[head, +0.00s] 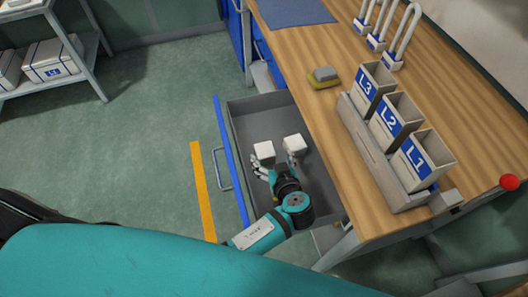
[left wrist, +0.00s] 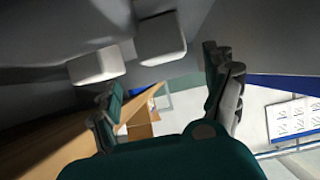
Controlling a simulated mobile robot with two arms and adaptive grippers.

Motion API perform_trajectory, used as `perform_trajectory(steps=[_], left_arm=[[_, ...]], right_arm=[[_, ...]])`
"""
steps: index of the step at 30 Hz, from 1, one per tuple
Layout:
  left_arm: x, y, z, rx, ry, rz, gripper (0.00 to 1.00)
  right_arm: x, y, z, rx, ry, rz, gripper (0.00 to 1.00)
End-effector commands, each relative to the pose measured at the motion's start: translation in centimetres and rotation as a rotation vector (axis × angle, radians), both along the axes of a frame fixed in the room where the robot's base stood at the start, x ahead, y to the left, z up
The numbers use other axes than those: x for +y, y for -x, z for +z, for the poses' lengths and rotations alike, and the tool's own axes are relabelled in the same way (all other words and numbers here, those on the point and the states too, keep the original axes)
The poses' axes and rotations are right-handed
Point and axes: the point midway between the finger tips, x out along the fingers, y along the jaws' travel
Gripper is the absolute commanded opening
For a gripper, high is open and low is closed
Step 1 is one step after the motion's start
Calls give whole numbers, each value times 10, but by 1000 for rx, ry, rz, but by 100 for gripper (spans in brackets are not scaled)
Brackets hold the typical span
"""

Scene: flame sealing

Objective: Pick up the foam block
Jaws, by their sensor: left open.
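Two white blocks, which look like foam, sit in the open grey drawer. One white block (head: 264,152) is on the left and the other white block (head: 294,144) is on the right, with a small gap between them. In the left wrist view a white block (left wrist: 97,65) and a second white block (left wrist: 160,38) show at the upper left. My left gripper (head: 278,167) is over the drawer, close on the near side of the blocks, open and empty. Its fingers also show in the left wrist view (left wrist: 166,88), spread wide. My right gripper is not in view.
The drawer (head: 252,104) has bare floor around the blocks. On the wooden table (head: 290,45) stand a rack (head: 372,165) with bins L1, L2 and L3, and a grey block (head: 325,73) on a yellow base. A shelf (head: 90,55) holds boxes at the far left.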

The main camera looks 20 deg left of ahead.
Motion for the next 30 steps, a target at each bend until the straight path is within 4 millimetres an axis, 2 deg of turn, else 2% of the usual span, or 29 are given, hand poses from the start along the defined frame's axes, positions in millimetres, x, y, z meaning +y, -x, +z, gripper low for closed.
perform_trajectory(steps=[6, 9, 19, 30], left_arm=[[22, -19, -10, 1, -5, 0, 85], [28, -29, -18, 0, -3, -1, 85], [32, -34, -24, 1, 2, 0, 85], [32, -34, -24, 0, 2, 0, 40]], right_arm=[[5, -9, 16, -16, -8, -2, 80], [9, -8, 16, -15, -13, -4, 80], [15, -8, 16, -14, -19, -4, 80], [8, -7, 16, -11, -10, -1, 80]])
